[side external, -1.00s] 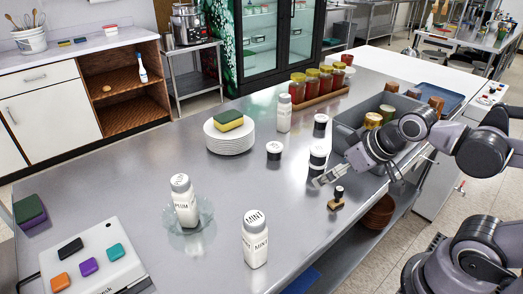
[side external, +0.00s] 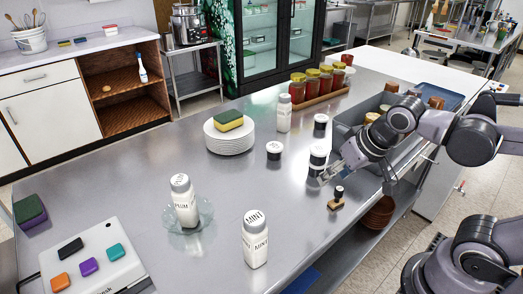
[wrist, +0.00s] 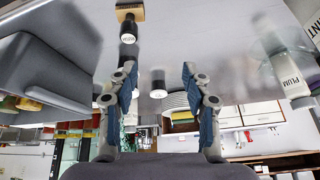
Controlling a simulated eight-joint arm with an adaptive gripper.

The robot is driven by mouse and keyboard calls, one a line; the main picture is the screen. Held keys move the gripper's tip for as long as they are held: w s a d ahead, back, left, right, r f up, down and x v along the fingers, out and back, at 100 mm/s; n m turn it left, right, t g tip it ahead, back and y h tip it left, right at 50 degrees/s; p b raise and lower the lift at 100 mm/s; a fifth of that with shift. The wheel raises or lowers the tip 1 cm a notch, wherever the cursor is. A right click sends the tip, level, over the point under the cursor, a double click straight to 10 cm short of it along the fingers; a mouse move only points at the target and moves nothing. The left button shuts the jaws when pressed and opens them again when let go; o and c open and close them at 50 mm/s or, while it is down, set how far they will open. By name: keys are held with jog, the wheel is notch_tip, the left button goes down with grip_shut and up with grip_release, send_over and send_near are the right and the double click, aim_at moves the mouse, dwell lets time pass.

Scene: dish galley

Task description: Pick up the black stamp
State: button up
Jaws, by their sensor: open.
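The black stamp (side external: 338,195) stands upright near the right edge of the steel counter (side external: 240,190). It has a black knob handle and a light wooden base. In the wrist view the stamp (wrist: 129,24) shows at the top, left of centre, beyond the fingers and not between them.
A grey bin (side external: 346,132) stands behind my gripper. A plate stack (side external: 229,140) with a sponge is farther back. The counter just left of the stamp is clear.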

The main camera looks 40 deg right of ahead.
aim_at(340, 189)
jog(key=shift+s+d+f+m+g+h, duration=0.1)
jog(key=shift+d+f+m+g+h, duration=0.4)
jog(key=shift+m, duration=0.85)
jog(key=shift+w+d+f+m+g+h, duration=0.1)
jog(key=shift+d+f+m+g+h, duration=0.35)
jog(key=shift+m, duration=0.95)
jog(key=shift+s+d+f+m+g+h, duration=0.1)
jog(key=shift+d+f+m+g+h, duration=0.45)
jog(key=shift+m, duration=0.8)
jog(key=shift+s+a+x, duration=0.1)
jog(key=shift+a+x, duration=0.1)
jog(key=shift+x, duration=1.2)
jog(key=shift+s+a+x, duration=0.1)
jog(key=shift+a+x, duration=0.05)
jog(key=shift+x, duration=1.25)
jog(key=shift+f, duration=0.15)
grip_shut()
